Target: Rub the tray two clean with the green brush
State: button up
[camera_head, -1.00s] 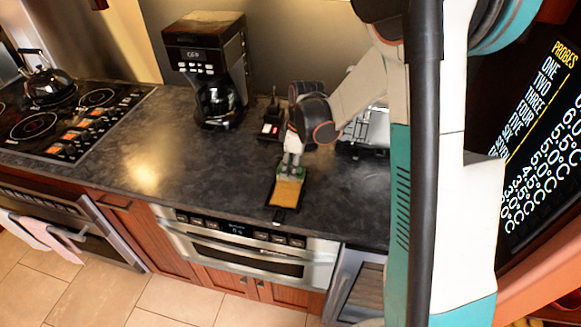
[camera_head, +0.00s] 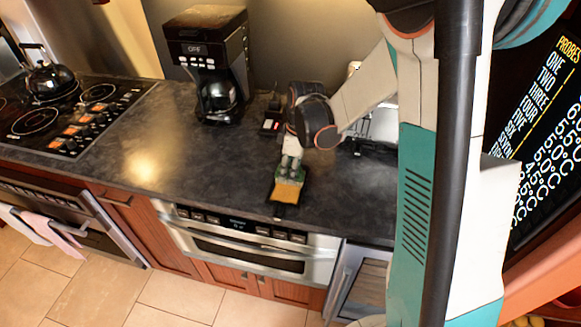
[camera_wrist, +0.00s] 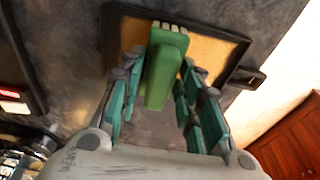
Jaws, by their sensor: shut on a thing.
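The green brush (camera_wrist: 165,65) is in my gripper (camera_wrist: 158,85), between its teal fingers, with its pale-tipped end pointing away over the tray. In the head view my gripper (camera_head: 290,160) points down at the far end of the tray (camera_head: 287,192). The tray is a shallow black-rimmed one with a tan inside, lying flat on the dark counter with its handle toward the front edge. It also shows in the wrist view (camera_wrist: 215,50). The brush partly hides the tray, and I cannot tell whether the brush touches its surface.
A coffee maker (camera_head: 208,62) stands behind to the left, and a small black device with a red display (camera_head: 271,126) is behind my gripper. A black rack (camera_head: 372,145) is to the right. The cooktop (camera_head: 65,118) is far left. Counter left of the tray is clear.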

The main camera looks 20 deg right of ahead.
jog(key=shift+s, duration=0.1)
jog(key=shift+s+a, duration=0.9)
jog(key=shift+s, duration=0.25)
jog(key=shift+s+a+b, duration=0.2)
jog(key=shift+s+a, duration=0.2)
jog(key=shift+s, duration=0.3)
jog(key=shift+s+a+b, duration=0.2)
jog(key=shift+s+a, duration=0.2)
jog(key=shift+s, duration=0.25)
jog(key=shift+w+d, duration=0.1)
jog(key=shift+w+d, duration=0.4)
jog(key=shift+w, duration=0.25)
jog(key=shift+w+d, duration=0.35)
jog(key=shift+w, duration=0.25)
jog(key=shift+w+d, duration=0.1)
jog(key=shift+w, duration=0.05)
